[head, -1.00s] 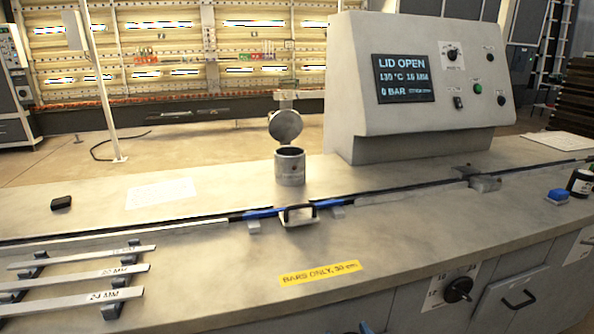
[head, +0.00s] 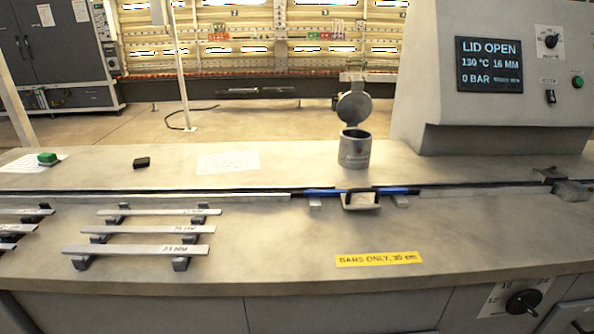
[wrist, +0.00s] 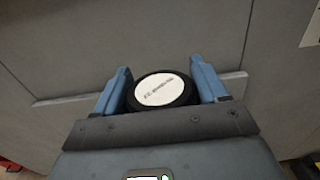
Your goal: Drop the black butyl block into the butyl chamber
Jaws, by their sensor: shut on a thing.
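A small black block (head: 142,163), which looks like the butyl block, lies on the counter left of the white sheet. A grey metal cylinder (head: 354,153) with its round lid (head: 355,107) tilted up stands at the back of the counter; it looks like the butyl chamber. I cannot see its inside. In the wrist view my gripper (wrist: 161,75) is shut on a round black thing with a white labelled top (wrist: 163,92), held between its blue fingers. The writing is too small to read. My gripper is out of the head view.
The counter (head: 260,240) has bare room in front. Several metal bars (head: 140,250) lie on dark supports at the left. A green-topped block (head: 47,159) sits farther left. A console (head: 470,145) reading LID OPEN stands right of the cylinder.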

